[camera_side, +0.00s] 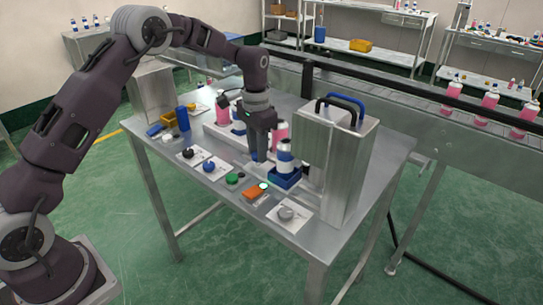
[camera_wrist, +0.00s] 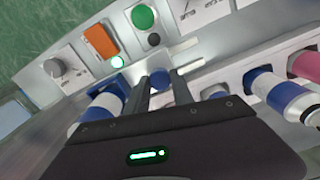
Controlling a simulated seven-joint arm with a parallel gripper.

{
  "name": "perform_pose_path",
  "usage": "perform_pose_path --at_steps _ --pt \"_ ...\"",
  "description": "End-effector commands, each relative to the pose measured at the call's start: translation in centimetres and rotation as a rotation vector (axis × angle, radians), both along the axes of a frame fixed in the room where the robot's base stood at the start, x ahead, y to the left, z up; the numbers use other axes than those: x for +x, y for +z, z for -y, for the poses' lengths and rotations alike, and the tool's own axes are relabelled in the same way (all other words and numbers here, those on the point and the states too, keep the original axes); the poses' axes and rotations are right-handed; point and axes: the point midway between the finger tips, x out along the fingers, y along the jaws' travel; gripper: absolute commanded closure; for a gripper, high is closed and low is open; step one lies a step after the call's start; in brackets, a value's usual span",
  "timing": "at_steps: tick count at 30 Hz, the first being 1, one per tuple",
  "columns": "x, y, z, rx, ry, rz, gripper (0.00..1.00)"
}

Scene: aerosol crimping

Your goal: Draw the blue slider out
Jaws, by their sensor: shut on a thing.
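The blue slider (camera_side: 288,183) is a blue block in front of the steel crimping machine (camera_side: 318,165). A white and blue can (camera_side: 285,158) stands upright in it. My gripper (camera_side: 260,157) points down just left of the slider. In the wrist view my gripper (camera_wrist: 159,82) is shut on a round blue knob (camera_wrist: 158,76) between its fingertips. How the knob joins the slider is hidden. The blue and white can (camera_wrist: 108,103) shows at the left of the wrist view, beside the fingers.
A green button (camera_side: 232,178), an orange switch (camera_side: 255,192) and a grey knob (camera_side: 287,214) line the table's front. A pink bottle (camera_side: 280,133) stands behind my gripper. A blue cylinder (camera_side: 183,118) stands at the left. More blue and white cans (camera_wrist: 278,94) stand on the right in the wrist view.

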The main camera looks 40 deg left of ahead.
Motion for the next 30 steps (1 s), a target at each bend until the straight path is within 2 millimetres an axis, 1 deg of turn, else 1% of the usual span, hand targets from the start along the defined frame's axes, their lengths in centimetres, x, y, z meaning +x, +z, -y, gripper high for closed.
perform_pose_path --at_steps 1,3,6,9,13,21,22,25,30 --pt "0.2 0.1 -1.0 0.001 0.005 0.006 1.00" --pt "0.2 0.1 -2.2 0.001 0.005 0.006 1.00" --pt "0.1 0.1 -3.6 0.001 0.004 0.006 1.00" --pt "0.1 0.1 -4.5 0.001 0.001 0.006 1.00" --pt "0.1 0.1 -5.1 0.002 0.001 0.007 1.00" --pt "0.1 0.1 -5.4 0.007 0.003 0.007 1.00" --pt "0.1 0.1 -5.4 0.008 0.003 0.007 0.70" --pt "0.1 0.1 -5.4 0.007 0.002 0.007 0.50" --pt "0.1 0.1 -5.2 0.004 0.001 0.004 0.50"
